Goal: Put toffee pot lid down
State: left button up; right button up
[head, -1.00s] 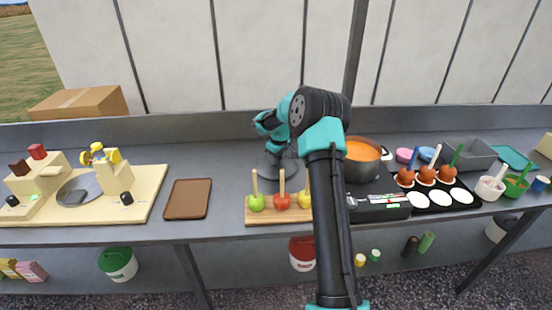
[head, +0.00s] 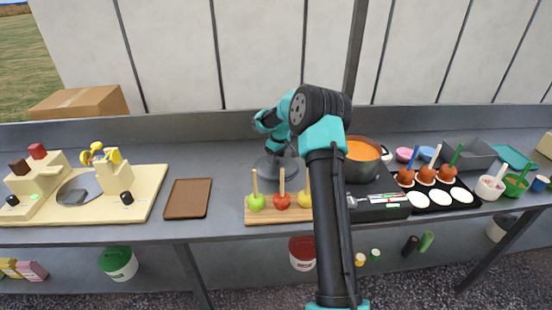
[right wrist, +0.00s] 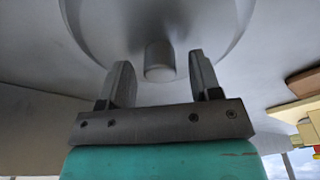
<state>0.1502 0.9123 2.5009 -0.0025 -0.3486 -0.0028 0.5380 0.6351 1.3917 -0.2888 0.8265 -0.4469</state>
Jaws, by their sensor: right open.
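The toffee pot lid is a grey disc (head: 268,171) with a small knob. It lies on the counter behind the apple board, left of the toffee pot (head: 362,176), partly hidden by my arm. The pot is uncovered and shows orange toffee. My right gripper (head: 281,150) is just above the lid. In the right wrist view, the fingers (right wrist: 158,75) are open, one on each side of the lid's knob (right wrist: 160,62), with a gap on both sides. My left gripper is not in view.
A board (head: 282,217) with apples on sticks stands in front of the lid. A brown tray (head: 187,198) lies to the left. A black tray (head: 462,210) of coated apples is at the right.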

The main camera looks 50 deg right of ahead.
aim_at(279, 164)
notch_tip(279, 164, up, 11)
jog(key=s, duration=0.1)
jog(key=shift+s+r, duration=0.15)
jog(key=shift+s, duration=0.2)
dwell(0.5)
